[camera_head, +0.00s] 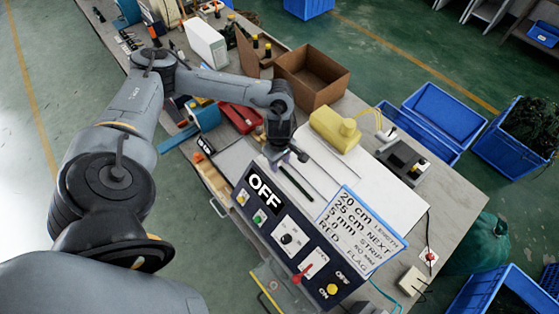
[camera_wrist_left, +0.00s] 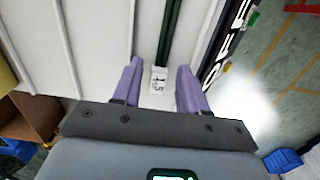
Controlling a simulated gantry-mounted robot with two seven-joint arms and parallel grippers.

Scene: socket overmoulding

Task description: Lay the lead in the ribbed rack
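My left gripper (camera_head: 287,157) is over the white ribbed rack (camera_head: 352,193) on the bench. In the left wrist view its two purple fingers (camera_wrist_left: 159,70) stand apart with nothing gripped. A dark green strip (camera_head: 296,183), which looks like a lead, lies lengthwise on the rack just in front of the gripper. In the left wrist view the green strip (camera_wrist_left: 171,35) runs away between raised white ribs. A small white tag marked 1.5 (camera_wrist_left: 159,80) sits at its near end, between the fingers. My right gripper is not in view.
A control box marked OFF (camera_head: 262,222) and a printed sign (camera_head: 358,228) stand along the rack's near side. A yellow device (camera_head: 335,130), a brown open carton (camera_head: 312,78) and a red case (camera_head: 240,117) lie beyond it. Blue crates (camera_head: 445,105) stand off the bench to the right.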

